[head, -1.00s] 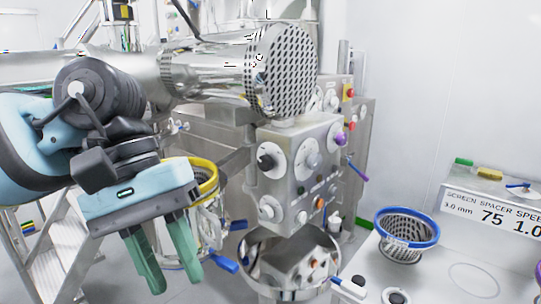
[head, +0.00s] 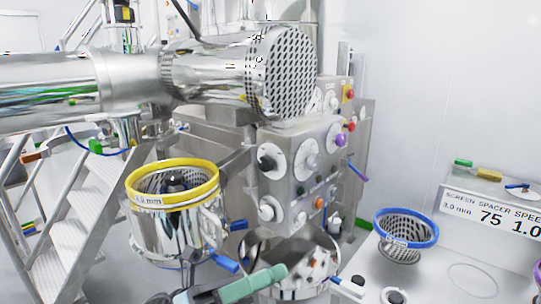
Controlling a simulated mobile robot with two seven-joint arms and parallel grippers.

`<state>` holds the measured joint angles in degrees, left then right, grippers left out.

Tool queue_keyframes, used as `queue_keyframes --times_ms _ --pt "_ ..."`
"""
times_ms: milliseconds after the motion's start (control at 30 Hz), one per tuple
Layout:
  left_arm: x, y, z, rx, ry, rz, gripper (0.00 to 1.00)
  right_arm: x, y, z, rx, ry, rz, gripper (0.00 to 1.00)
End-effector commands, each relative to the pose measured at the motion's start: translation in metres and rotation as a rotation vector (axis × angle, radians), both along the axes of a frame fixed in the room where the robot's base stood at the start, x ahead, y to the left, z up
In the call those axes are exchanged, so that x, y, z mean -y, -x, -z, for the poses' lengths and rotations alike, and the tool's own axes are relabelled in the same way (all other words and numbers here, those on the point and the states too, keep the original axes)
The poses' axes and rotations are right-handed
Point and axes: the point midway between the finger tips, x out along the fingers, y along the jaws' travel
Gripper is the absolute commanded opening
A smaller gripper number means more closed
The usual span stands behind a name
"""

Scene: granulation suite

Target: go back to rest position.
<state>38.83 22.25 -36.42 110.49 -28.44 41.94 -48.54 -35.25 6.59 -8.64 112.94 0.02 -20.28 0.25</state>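My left gripper (head: 272,279) shows at the bottom edge, left of centre, in the head view. Its green finger points to the right, in front of the steel bowl below the control panel. Only one finger shows clearly, so I cannot tell how wide the gripper is. I see nothing held at its tip. The rest of the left arm is mostly below the frame. My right gripper is not in view.
A yellow-rimmed screen basket (head: 172,197) is on the left, before metal steps (head: 78,212). The steel control panel (head: 297,160) stands in the middle. A blue-rimmed screen basket (head: 405,243) sits on the right-hand surface beside a label sign (head: 490,215).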

Motion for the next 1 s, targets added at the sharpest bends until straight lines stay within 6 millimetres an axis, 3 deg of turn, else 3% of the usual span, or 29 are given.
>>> queue_keyframes --times_ms 167,300,500,667,800,1000 --pt "-0.023 -0.031 0.055 -0.471 0.126 -0.073 0.32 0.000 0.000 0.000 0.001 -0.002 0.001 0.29" --pt "-0.046 -0.046 0.113 -0.831 0.235 -0.128 0.32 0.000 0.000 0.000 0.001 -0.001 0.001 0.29" --pt "-0.085 -0.040 0.217 -1.341 0.416 -0.219 0.32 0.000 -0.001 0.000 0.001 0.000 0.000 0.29" --pt "-0.118 -0.004 0.308 -1.732 0.588 -0.308 0.32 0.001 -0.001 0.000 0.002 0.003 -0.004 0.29" --pt "-0.144 0.047 0.379 -2.035 0.752 -0.399 0.32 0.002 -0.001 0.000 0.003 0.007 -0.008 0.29" --pt "-0.174 0.133 0.452 -2.369 0.981 -0.539 0.32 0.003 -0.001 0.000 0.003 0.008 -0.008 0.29"
